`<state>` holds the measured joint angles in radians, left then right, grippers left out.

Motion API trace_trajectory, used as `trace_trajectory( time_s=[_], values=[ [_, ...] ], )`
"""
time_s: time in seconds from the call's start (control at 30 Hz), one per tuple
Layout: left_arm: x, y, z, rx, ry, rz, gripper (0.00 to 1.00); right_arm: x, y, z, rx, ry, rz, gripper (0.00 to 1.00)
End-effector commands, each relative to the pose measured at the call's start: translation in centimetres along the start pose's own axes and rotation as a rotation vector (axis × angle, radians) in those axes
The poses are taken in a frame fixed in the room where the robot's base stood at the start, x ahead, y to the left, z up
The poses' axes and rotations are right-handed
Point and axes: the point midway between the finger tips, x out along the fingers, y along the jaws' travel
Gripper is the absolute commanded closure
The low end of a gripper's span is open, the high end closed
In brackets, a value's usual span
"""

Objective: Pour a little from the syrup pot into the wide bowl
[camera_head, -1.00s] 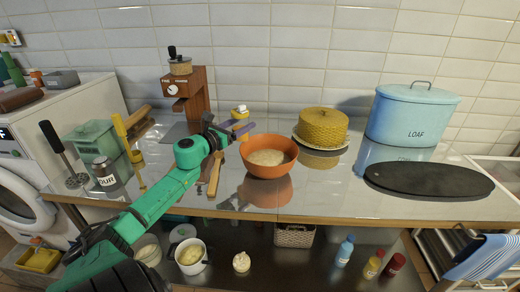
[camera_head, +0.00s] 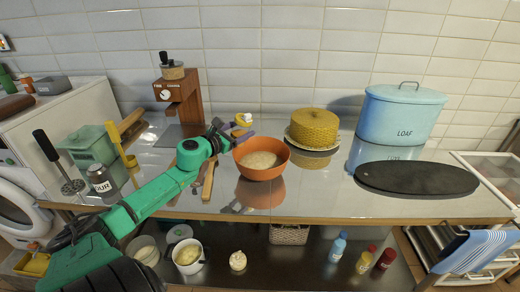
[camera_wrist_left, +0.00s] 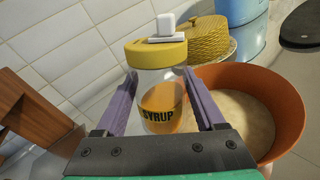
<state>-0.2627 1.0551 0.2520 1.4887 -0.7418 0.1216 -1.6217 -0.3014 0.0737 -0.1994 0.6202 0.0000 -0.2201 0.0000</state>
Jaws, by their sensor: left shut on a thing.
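The syrup pot (camera_wrist_left: 162,85) is a clear jar with a yellow lid, a white knob and amber syrup low inside, labelled SYRUP. My left gripper (camera_wrist_left: 163,103) is shut on it, one purple finger on each side. In the head view, the pot's lid (camera_head: 243,121) shows above the left gripper (camera_head: 236,137), just behind the left rim of the wide bowl. The wide orange bowl (camera_head: 262,172) stands on the counter with pale contents. It also shows right of the pot in the left wrist view (camera_wrist_left: 288,100). I cannot tell whether the pot is tilted. My right gripper is out of view.
A yellow woven cake cover (camera_head: 313,127) stands right of the bowl on the glossy counter (camera_head: 320,195). A blue loaf tin (camera_head: 400,115) and a dark oval board (camera_head: 415,178) are farther right. A brown grinder (camera_head: 180,98) stands behind my left arm.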

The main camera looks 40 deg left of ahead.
Motion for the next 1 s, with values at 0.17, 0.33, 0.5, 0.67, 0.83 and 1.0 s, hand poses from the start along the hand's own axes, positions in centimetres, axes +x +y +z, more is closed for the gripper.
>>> trace_trajectory(
  time_s=[0.17,0.33,0.5,0.67,0.83,1.0],
  values=[
    [0.3,-0.8,0.1,0.086,0.03,-0.002,0.93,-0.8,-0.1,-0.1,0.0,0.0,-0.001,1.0],
    [0.6,-1.5,-0.2,0.163,0.06,-0.001,0.93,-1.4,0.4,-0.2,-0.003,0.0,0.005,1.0],
    [0.9,-2.3,-0.4,0.245,0.091,-0.001,0.93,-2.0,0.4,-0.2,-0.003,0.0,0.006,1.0],
    [1.2,-3.0,-0.6,0.32,0.119,-0.002,0.93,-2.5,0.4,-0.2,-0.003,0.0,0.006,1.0],
    [1.3,-3.3,-1.1,0.372,0.14,0.001,0.93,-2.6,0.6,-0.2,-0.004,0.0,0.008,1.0],
    [1.3,-3.4,-1.2,0.379,0.143,0.0,0.93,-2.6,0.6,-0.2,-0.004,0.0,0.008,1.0]
  ],
)
